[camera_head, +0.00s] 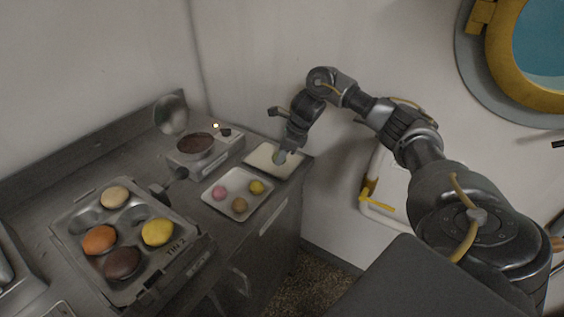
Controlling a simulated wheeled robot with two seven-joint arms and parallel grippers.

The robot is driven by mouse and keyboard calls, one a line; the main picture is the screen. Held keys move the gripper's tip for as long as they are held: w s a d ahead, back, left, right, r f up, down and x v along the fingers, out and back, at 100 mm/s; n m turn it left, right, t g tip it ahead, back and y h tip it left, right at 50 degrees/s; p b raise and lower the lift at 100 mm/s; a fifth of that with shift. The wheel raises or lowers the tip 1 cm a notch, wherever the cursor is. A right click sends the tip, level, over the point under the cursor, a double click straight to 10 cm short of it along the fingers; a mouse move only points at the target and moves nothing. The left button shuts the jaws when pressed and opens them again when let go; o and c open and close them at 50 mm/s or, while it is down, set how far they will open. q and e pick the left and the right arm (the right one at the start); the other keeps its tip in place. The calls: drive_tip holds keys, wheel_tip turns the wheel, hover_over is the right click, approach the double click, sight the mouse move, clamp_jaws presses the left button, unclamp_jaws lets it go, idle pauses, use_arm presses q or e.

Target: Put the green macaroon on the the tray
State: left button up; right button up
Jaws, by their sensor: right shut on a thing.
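My right gripper (282,153) reaches down over the white tray (262,156) at the back right end of the counter. It is shut on the green macaroon (278,158), which is small and partly hidden between the fingers. The macaroon is over the tray; I cannot tell whether it touches the surface. My left gripper is not in view.
A metal muffin tin (78,251) with several coloured cakes lies at the front left. A scale-like appliance with a dark round bowl (196,146) stands left of the trays. The counter ends just right of the trays, beside a wall and open floor (305,272).

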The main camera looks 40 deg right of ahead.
drive_tip(key=shift+w+d+f, duration=0.15)
drive_tip(key=shift+f, duration=1.6)
drive_tip(key=shift+f, duration=0.2)
drive_tip(key=o, duration=0.4)
drive_tip(key=shift+r, duration=0.1)
drive_tip(key=shift+o, duration=0.2)
drive_tip(key=shift+r, duration=0.3)
drive_tip(key=p+v, duration=0.2)
drive_tip(key=v, duration=0.9)
drive_tip(key=shift+s+r, duration=0.2)
drive_tip(key=shift+r, duration=0.15)
